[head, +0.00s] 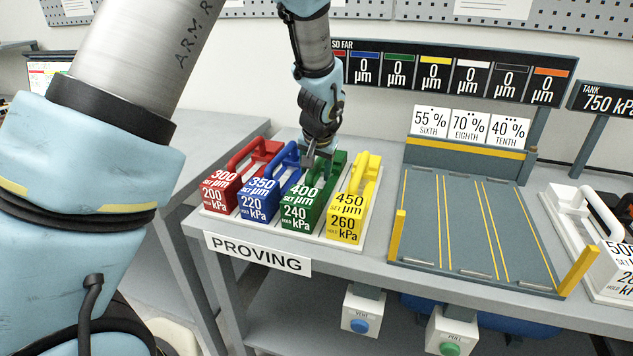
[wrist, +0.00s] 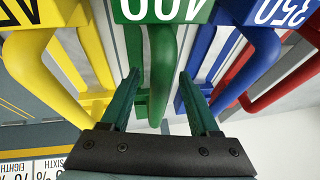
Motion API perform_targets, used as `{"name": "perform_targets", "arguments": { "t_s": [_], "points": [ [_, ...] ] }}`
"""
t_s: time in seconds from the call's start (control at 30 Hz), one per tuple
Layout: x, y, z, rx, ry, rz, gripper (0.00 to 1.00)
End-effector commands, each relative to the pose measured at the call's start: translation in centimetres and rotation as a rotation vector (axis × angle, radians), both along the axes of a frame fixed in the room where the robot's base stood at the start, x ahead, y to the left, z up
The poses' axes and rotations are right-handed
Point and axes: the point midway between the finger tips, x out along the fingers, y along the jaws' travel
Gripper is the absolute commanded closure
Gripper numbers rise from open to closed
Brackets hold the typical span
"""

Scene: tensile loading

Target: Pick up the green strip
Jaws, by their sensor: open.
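The green strip (head: 304,206), marked 400 µm and 240 kPa, stands in the white PROVING tray between the blue strip (head: 260,198) and the yellow strip (head: 348,212). My gripper (head: 316,156) is above the back part of the green strip. In the wrist view the green strip's handle (wrist: 162,70) lies between the two fingers of my open gripper (wrist: 160,95). One finger is on the yellow side and the other is close to the blue handle (wrist: 196,75). I cannot tell whether either finger touches a handle.
The red strip (head: 232,180) stands at the tray's left end. The PROVING tray (head: 340,243) sits at the bench's front. Right of it is an empty grey rack (head: 462,225) with yellow lines and posts. A white strip (head: 605,258) stands farther right.

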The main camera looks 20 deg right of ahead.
Motion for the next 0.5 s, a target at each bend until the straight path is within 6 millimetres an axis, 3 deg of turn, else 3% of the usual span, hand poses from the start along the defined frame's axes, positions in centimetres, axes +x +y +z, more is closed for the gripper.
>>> {"name": "perform_targets", "arguments": {
  "t_s": [0.2,0.5],
  "points": [
    [0.9,-0.3,-2.0,0.002,0.000,0.000,0.38],
    [1.1,-0.4,-2.4,0.000,0.000,0.000,0.38]
  ]
}}
